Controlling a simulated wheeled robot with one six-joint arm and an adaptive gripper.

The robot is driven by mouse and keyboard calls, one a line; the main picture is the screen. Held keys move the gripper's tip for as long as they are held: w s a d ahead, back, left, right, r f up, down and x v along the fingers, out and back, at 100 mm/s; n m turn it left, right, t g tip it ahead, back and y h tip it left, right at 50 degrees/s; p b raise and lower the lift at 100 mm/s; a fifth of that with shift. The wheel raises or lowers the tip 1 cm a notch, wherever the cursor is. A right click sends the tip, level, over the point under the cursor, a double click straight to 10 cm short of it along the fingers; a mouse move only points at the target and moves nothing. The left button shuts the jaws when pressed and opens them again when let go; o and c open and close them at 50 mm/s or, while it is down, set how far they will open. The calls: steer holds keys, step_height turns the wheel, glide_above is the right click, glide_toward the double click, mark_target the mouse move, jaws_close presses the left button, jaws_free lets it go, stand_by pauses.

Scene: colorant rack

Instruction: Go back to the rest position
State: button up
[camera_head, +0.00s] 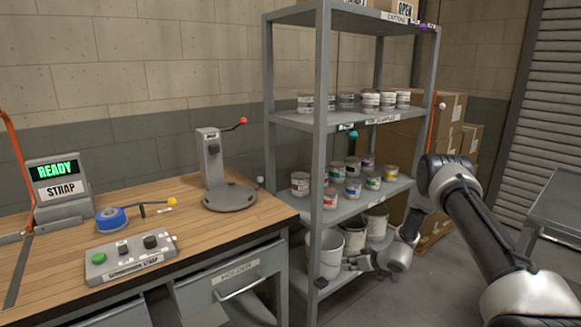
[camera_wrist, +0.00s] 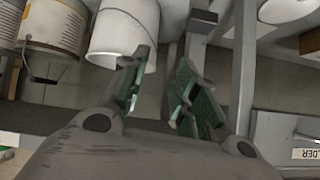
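My gripper (camera_head: 356,262) is low at the right front of the grey rack (camera_head: 318,150), by the bottom shelf with the buckets. In the wrist view my gripper (camera_wrist: 160,80) has its two green-padded fingers apart, with nothing held between them. A white bucket (camera_wrist: 122,35) is just beyond the left finger; I cannot tell whether they touch. My arm reaches in from the right of the head view.
White buckets (camera_head: 325,252) stand on the bottom shelf, with several small paint cans (camera_head: 300,184) above. A workbench (camera_head: 150,215) with a drawer (camera_head: 230,278) is at left. Cardboard boxes (camera_head: 450,110) are stacked behind the rack. A grey table (camera_head: 560,200) stands at right.

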steer(key=s+a+r+m+g+y, duration=0.1)
steer(key=s+r+m+g, duration=0.15)
steer(key=s, duration=0.55)
steer(key=s+a+r+m+g+y, duration=0.1)
steer(key=s+m+g, duration=0.25)
steer(key=s, duration=0.45)
steer(key=s+d+r+h, duration=0.2)
steer(key=s+d+r, duration=0.2)
steer(key=s+r, duration=0.7)
steer(key=s+d+r+t+h, duration=0.1)
steer(key=s+d+r+h, duration=0.2)
steer(key=s+r, duration=0.8)
steer(key=s+d+r+t+h, duration=0.1)
steer(key=s+d+r+h, duration=0.2)
steer(key=r, duration=2.1)
steer(key=s+d, duration=0.4)
steer(key=s, duration=0.5)
steer(key=shift+r, duration=0.35)
steer(key=shift+c, duration=0.5)
